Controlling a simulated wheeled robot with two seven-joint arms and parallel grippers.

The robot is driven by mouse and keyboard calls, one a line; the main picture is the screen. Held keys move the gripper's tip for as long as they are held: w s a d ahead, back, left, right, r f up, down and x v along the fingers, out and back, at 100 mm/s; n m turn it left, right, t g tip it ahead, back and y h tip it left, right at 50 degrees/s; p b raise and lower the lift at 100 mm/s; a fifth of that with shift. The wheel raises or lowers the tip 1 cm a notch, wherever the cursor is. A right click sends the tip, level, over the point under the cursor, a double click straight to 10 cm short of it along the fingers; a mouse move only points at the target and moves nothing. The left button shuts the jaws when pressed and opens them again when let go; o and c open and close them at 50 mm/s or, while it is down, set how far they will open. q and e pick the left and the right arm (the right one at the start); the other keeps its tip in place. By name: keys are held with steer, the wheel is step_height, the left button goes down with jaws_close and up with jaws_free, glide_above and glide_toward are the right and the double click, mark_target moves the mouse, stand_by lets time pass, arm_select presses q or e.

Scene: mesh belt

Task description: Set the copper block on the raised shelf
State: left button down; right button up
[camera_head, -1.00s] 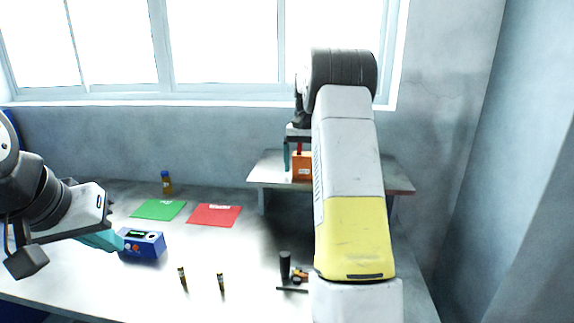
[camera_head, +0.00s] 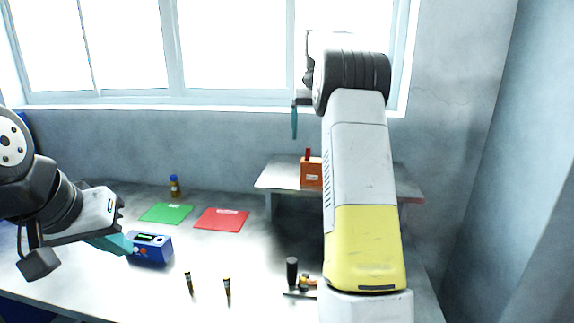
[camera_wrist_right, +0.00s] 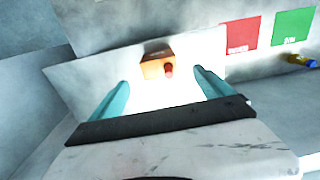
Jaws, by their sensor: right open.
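The copper block (camera_head: 311,174), an orange box with a pale label and a red knob on top, stands upright on the raised shelf (camera_head: 274,180). In the right wrist view the block (camera_wrist_right: 155,67) sits on the bright shelf surface, beyond the fingertips. My right gripper (camera_wrist_right: 161,77) is open and empty, its teal fingers apart; in the head view it hangs well above the block, partly hidden by my arm. My left gripper (camera_head: 120,243) is at the left, its teal fingers beside a blue device (camera_head: 151,248); whether they touch it is unclear.
A green mat (camera_head: 166,213) and a red mat (camera_head: 221,220) lie left of the shelf, with a small bottle (camera_head: 175,188) behind. Two small cylinders (camera_head: 189,283) and a dark-handled tool (camera_head: 292,270) stand or lie near the front. A window is behind.

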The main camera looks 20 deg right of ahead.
steer(key=s+a+r+n+t+y, duration=0.1)
steer(key=s+a+r+t, duration=0.1)
steer(key=s+a, duration=0.45)
steer(key=s+a+r+n+t, duration=0.1)
steer(key=s+a+r+n, duration=0.15)
steer(key=s, duration=0.65)
steer(key=s+a+f+t, duration=0.1)
steer(key=s+a+f, duration=0.1)
steer(key=s, duration=0.3)
steer(key=s+a+f+n+t, duration=0.1)
steer(key=s+a+f, duration=0.2)
steer(key=s+f, duration=0.2)
steer(key=s+a+f+n+t+y, duration=0.1)
steer(key=s+a+f, duration=0.2)
steer(key=s, duration=0.3)
steer(key=shift+s+a+f, duration=0.15)
steer(key=shift+s+f, duration=0.2)
steer(key=shift+s, duration=0.05)
